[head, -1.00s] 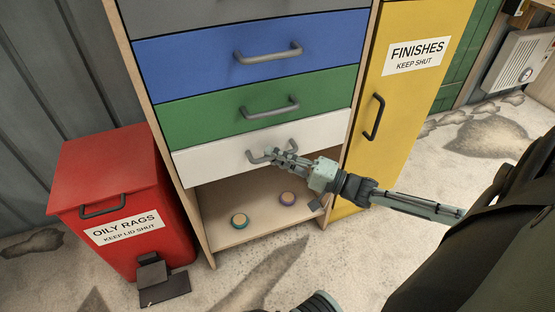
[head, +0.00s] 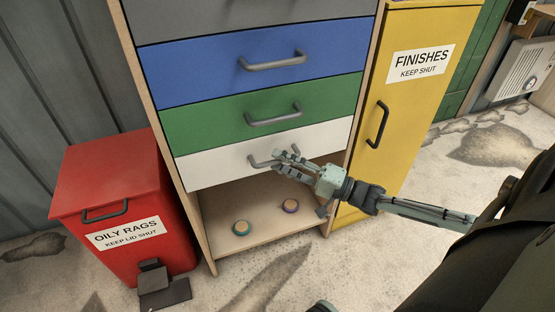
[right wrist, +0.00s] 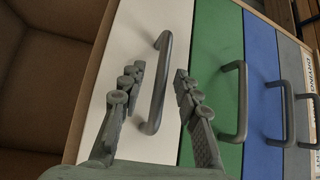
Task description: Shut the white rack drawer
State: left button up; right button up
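The white rack drawer (head: 225,166) is the lowest drawer front in the head view, under the green one. It looks about flush with the fronts above; I cannot tell whether a small gap is left. Its grey bar handle (head: 257,162) is partly hidden by my right gripper (head: 286,162). In the right wrist view the white front (right wrist: 128,45) and handle (right wrist: 160,85) show clearly. There my right gripper (right wrist: 158,78) is open, with one finger on each side of the handle and visible space around the bar. My left gripper is not in view.
Above are a green drawer (head: 200,124) and a blue drawer (head: 200,78). An open shelf (head: 265,225) below holds two round tins. A red bin (head: 110,180) stands left, with a pedal on the floor. A yellow cabinet (head: 395,150) stands close on the right.

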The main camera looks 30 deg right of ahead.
jog(key=v, duration=1)
jog(key=shift+s, duration=0.15)
jog(key=w+a+f+n+g+h, duration=0.1)
jog(key=a+f+n+g+h, duration=0.25)
jog(key=f, duration=0.35)
jog(key=a+f+n+g+h, duration=0.2)
jog(key=a+f+h, duration=0.25)
jog(key=f, duration=0.25)
pick_arm(q)
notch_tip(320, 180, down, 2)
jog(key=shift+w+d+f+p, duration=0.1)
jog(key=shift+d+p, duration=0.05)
jog(key=shift+p, duration=0.3)
pick_arm(e)
jog(key=s+a+f+n+g+h, duration=0.1)
jog(key=s+n+g+h, duration=0.1)
jog(key=s, duration=0.4)
jog(key=s+a+f+n+g+h, duration=0.1)
jog(key=s+a+n+g, duration=0.1)
jog(key=s+n+g, duration=0.2)
jog(key=shift+s+a+f+g+h, duration=0.3)
jog(key=shift+s+g+h, duration=0.1)
jog(key=shift+s+g, duration=0.6)
